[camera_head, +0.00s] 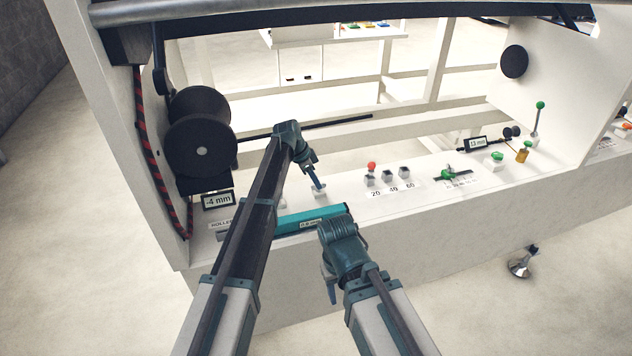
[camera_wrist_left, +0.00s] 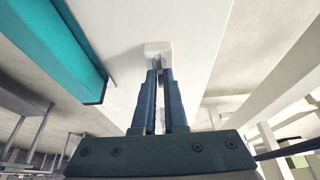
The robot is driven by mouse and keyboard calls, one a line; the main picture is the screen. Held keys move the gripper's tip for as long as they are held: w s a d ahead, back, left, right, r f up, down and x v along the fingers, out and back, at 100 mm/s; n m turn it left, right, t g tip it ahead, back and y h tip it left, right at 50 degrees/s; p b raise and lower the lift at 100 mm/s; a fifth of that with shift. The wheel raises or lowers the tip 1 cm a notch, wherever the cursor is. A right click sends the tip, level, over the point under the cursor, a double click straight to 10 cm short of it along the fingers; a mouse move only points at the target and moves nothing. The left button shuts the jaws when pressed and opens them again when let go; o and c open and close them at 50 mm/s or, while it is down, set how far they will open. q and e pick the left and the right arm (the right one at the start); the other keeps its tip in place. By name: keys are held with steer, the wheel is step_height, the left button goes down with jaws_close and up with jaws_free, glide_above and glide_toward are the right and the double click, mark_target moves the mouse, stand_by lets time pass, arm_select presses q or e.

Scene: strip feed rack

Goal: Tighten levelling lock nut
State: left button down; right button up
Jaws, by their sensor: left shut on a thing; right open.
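A levelling foot (camera_head: 519,266) with a shiny round base and a dark part (camera_head: 533,249) at its top stands below the rack's front right; the lock nut itself is too small to make out. My left gripper (camera_head: 319,187) is far from it, over the rack's white front ledge. Its fingers are shut on a small part at a white block (camera_head: 320,194); the block also shows at the fingertips in the left wrist view (camera_wrist_left: 158,48). The fingers mostly hide the held part. My right gripper (camera_head: 331,292) is open, pointing down in front of the ledge, apart from the foot.
A teal bar (camera_head: 312,217) lies along the ledge beside my left gripper. Black reels (camera_head: 201,148) stand at the left. The floor around the foot is clear.

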stand_by(0.4)
arm_select(q)
steer(key=c, duration=1)
jaws_free()
steer(key=shift+o, duration=0.2)
steer(key=shift+r, duration=0.1)
steer(key=p+v, duration=1.2)
steer(key=v, duration=0.1)
steer(key=shift+r+p, duration=0.25)
steer(key=shift+p, duration=0.15)
steer(key=shift+a, duration=0.1)
steer(key=shift+s, duration=0.1)
